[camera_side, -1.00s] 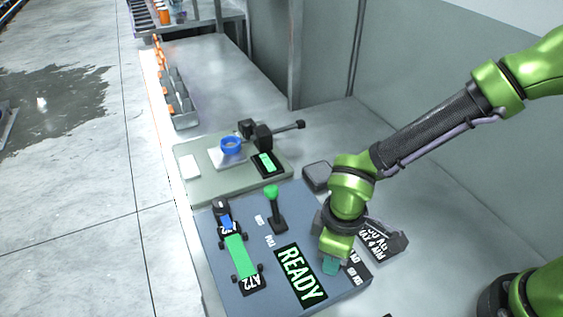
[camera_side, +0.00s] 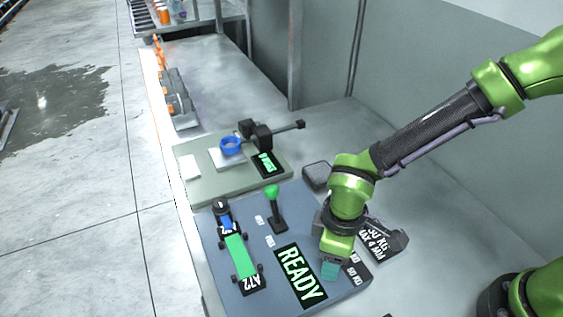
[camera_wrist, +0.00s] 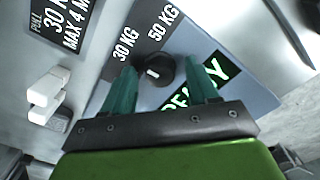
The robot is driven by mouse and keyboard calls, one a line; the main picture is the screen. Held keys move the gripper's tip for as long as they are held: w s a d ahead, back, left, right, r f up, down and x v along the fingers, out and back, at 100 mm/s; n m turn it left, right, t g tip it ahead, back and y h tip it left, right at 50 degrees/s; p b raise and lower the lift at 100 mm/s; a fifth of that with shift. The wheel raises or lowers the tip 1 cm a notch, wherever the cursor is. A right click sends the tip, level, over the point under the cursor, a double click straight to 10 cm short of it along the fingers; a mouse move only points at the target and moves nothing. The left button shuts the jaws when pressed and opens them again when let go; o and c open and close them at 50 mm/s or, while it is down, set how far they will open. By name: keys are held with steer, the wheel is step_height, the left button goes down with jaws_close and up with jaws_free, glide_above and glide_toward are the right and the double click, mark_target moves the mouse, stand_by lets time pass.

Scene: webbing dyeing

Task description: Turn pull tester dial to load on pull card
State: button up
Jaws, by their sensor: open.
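The pull tester (camera_side: 213,262) is a blue-grey panel with a READY display (camera_side: 300,275). In the wrist view its dial (camera_wrist: 153,70) is a round black knob with a short white mark, near the printed labels 30 KG (camera_wrist: 125,44) and 50 KG (camera_wrist: 163,24). I cannot tell which label the mark points to. My gripper (camera_wrist: 170,68) is open, with its teal fingers on either side of the dial; I cannot tell whether they touch it. The black pull card (camera_wrist: 62,20) reads 30 K and MAX 4 M, partly cut off; it also shows in the side view (camera_side: 380,238).
A green strap (camera_side: 239,255) lies clamped on the panel beside a green-knobbed lever (camera_side: 272,193). Behind stands a grey-green station (camera_side: 190,150) with a blue ring (camera_side: 231,146) and a small display (camera_side: 266,164). A dark block (camera_side: 316,176) lies behind my wrist.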

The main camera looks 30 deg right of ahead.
steer(key=shift+r, duration=0.1)
step_height(320, 180, up, 17)
stand_by(0.4)
steer(key=s+d+r+m+t+y, duration=0.1)
steer(key=d+r+m+t, duration=0.1)
steer(key=d+m, duration=0.4)
steer(key=s+d+r+m+t+y, duration=0.1)
steer(key=d+m+t, duration=0.4)
steer(key=d, duration=1.1)
steer(key=shift+s+d+r+m, duration=0.25)
steer(key=shift+s+r+m, duration=0.2)
steer(key=shift+m, duration=0.55)
steer(key=shift+c, duration=0.3)
